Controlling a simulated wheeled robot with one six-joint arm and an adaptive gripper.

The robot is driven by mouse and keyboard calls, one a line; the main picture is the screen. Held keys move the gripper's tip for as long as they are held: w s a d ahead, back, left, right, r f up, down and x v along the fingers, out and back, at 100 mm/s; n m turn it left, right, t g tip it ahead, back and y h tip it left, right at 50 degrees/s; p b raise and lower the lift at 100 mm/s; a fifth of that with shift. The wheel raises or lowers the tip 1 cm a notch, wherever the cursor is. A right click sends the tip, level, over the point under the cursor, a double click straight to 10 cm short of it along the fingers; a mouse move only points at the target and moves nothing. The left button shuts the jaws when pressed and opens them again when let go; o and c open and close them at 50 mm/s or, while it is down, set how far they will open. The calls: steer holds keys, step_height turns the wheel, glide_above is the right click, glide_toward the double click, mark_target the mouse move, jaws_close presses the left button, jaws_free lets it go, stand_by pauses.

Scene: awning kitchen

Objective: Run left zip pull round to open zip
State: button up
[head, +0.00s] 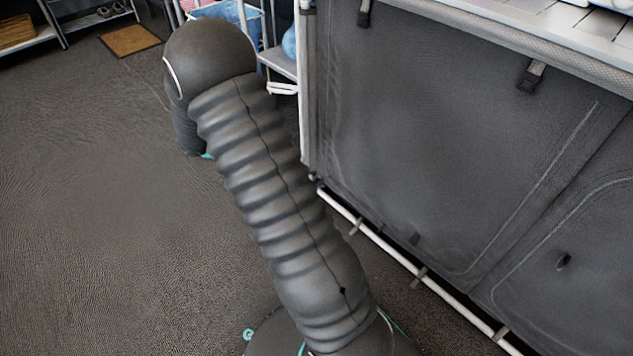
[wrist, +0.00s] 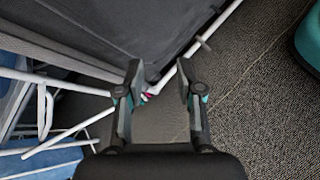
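The grey fabric front of the kitchen unit (head: 430,120) fills the right of the head view. A pale curved zip line (head: 535,185) runs down the right side of its left panel and along the bottom. My gripper (wrist: 160,88) is open and empty in the wrist view. The dark fabric (wrist: 140,35) is just beyond its fingers. A small red spot (wrist: 148,94) shows between the fingers by a white tube. My gripper is hidden in the head view.
A white frame tube (head: 420,267) runs along the unit's foot. White rack tubes (wrist: 45,110) and blue cloth (wrist: 50,160) are left in the wrist view. Carpet (head: 90,220) is clear at left.

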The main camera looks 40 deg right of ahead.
steer(key=w+d+f+n+h, duration=0.2)
steer(key=f, duration=0.5)
steer(key=w+d+f+n+h, duration=0.1)
steer(key=w+f+n+h, duration=0.15)
steer(key=f, duration=0.45)
steer(key=n+t+h, duration=0.2)
steer(key=n+t, duration=0.3)
steer(key=n, duration=0.1)
glide_toward(320, 182)
steer(key=d, duration=0.9)
steer(key=shift+w+f, duration=0.1)
steer(key=shift+w, duration=0.3)
jaws_close()
